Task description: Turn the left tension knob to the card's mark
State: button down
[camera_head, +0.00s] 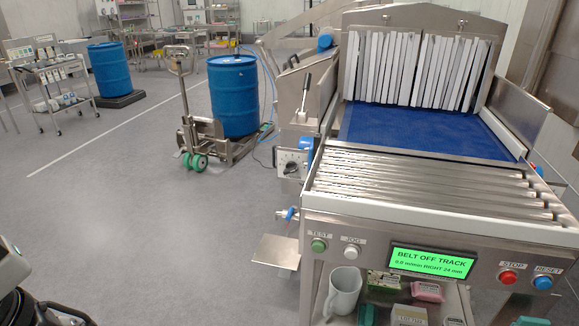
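A small dark knob (291,168) sits on a pale square plate (287,158) at the left side of the conveyor, below the tunnel's side wall. The plate seems to carry a dial, but its marks and the knob's setting are too small to read. I cannot pick out the card for certain. The screen (433,262) on the front panel is green and reads "BELT OFF TRACK", "0.0 m/min RIGHT 24 mm". My gripper is not in view; dark and metal parts at the bottom left corner cannot be made out as fingers.
The steel roller conveyor (430,190) and blue belt (420,132) fill the right. A small steel shelf (276,251) juts out left of the front panel. A pallet truck with a blue drum (234,96) stands behind. The grey floor (130,215) at left is clear.

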aim_at(291, 168)
jog(key=i+j+z, duration=0.25)
jog(key=j, duration=0.35)
jog(key=i+j+z, duration=0.1)
jog(key=i+j, duration=0.15)
jog(key=i+j+z, duration=0.1)
jog(key=j, duration=0.3)
jog(key=i, duration=0.05)
